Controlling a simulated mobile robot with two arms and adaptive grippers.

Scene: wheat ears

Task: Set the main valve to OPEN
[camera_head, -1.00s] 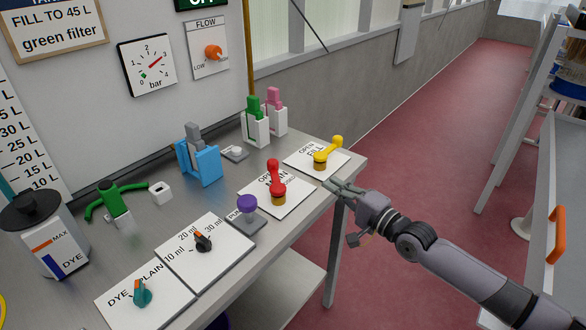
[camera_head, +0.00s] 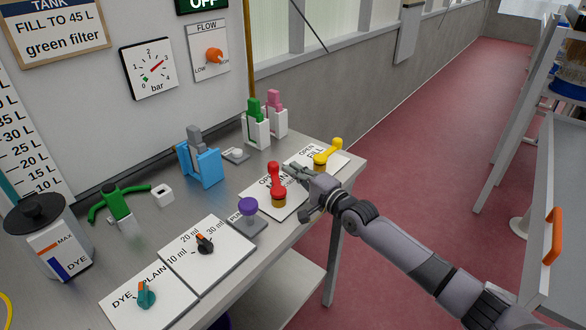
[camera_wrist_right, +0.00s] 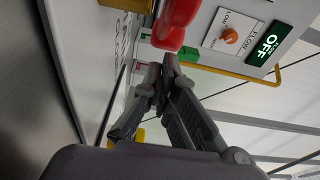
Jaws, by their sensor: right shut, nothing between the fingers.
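The main valve is a red lever (camera_head: 274,178) on a brass base (camera_head: 279,201), set on a white plate (camera_head: 257,196) with partly hidden lettering that includes OPEN. The lever points toward the back of the bench. My right gripper (camera_head: 291,169) is shut and empty, just to the right of the red lever's upper end. In the right wrist view, the red lever (camera_wrist_right: 176,22) is close in front of my fingertips (camera_wrist_right: 166,65); I cannot tell whether they touch. My left gripper is not in view.
A yellow lever (camera_head: 328,152) on the FILL plate (camera_head: 300,155) stands behind and right of my right gripper. A purple knob (camera_head: 247,206) is left of the main valve. A black dial (camera_head: 205,243) is nearer the front. Right of the bench is open red floor (camera_head: 410,170).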

